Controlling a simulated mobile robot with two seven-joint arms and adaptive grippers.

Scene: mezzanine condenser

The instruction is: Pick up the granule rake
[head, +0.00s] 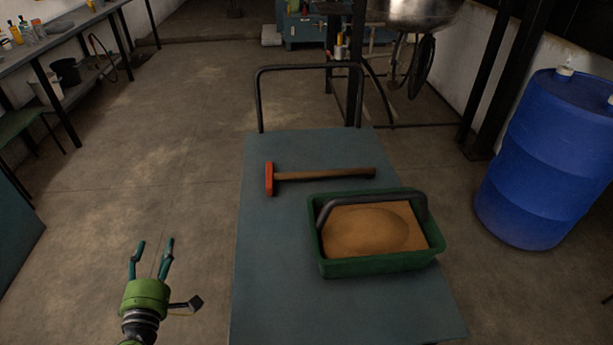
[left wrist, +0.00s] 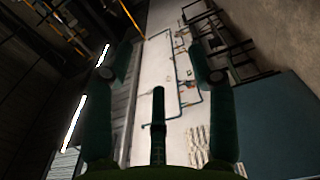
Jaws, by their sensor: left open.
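The granule rake (head: 322,174) appears to be the tool with an orange-red head and a brown wooden handle. It lies flat across the blue-grey cart top (head: 276,256), head to the left and handle to the right. My left gripper (head: 154,246) is open and empty over the floor, left of the cart and nearer than the rake. The left wrist view shows its two dark fingers (left wrist: 160,68) spread apart with nothing between them. The rake is not seen there. My right gripper is not in view.
A green tray (head: 378,266) of tan granules with a dark bar across it sits just nearer than the rake's handle. The cart has a black push rail (head: 308,67) at its far end. A blue drum (head: 548,158) stands right. The floor left of the cart is clear.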

